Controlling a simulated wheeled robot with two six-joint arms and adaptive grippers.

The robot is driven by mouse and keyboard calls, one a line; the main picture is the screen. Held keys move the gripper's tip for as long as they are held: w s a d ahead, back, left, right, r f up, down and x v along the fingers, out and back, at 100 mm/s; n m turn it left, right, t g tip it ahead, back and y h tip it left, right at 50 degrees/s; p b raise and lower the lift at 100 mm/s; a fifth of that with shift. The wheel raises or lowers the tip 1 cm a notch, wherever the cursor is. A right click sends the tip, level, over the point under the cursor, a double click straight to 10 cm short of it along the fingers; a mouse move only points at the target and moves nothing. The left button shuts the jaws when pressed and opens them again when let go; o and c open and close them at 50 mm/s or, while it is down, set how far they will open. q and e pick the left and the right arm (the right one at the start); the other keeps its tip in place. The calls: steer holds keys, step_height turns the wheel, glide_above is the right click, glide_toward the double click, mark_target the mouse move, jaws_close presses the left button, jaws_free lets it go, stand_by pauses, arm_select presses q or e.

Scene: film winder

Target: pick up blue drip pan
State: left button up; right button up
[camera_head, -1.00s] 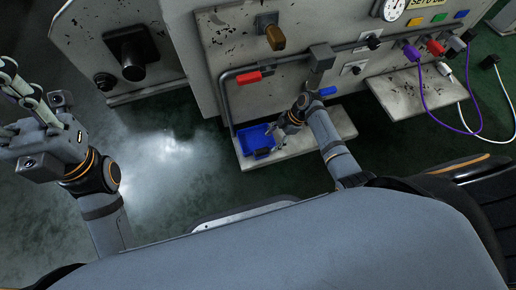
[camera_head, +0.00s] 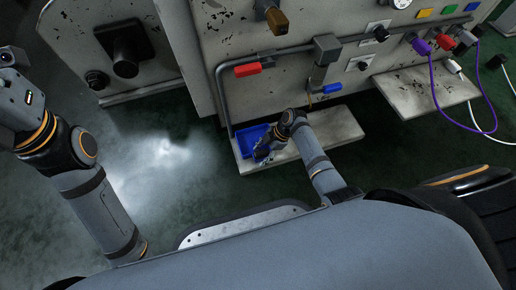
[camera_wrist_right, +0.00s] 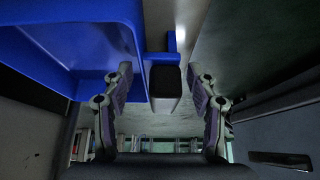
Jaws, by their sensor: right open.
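The blue drip pan (camera_head: 247,136) sits on a pale low shelf under the pipe of the machine. In the right wrist view the pan (camera_wrist_right: 60,50) fills the upper left, and a narrow block with a dark end (camera_wrist_right: 165,82), which looks like its handle, stands between my fingers. My right gripper (camera_head: 262,152) is at the pan's right front side. In the right wrist view the gripper (camera_wrist_right: 160,84) is open, with its fingers on either side of the block and gaps visible. My left wrist shows at the left edge; its fingers are out of frame.
A pipe with a red-handled valve (camera_head: 250,68) and a blue-handled valve (camera_head: 328,88) runs above the shelf (camera_head: 338,124). A second shelf (camera_head: 428,88) is at the right, with purple (camera_head: 437,100) and white cables hanging by it. The floor left of the pan is clear.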

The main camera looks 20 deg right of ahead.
steer(key=shift+f, duration=0.1)
steer(key=shift+c, duration=0.4)
jaws_close()
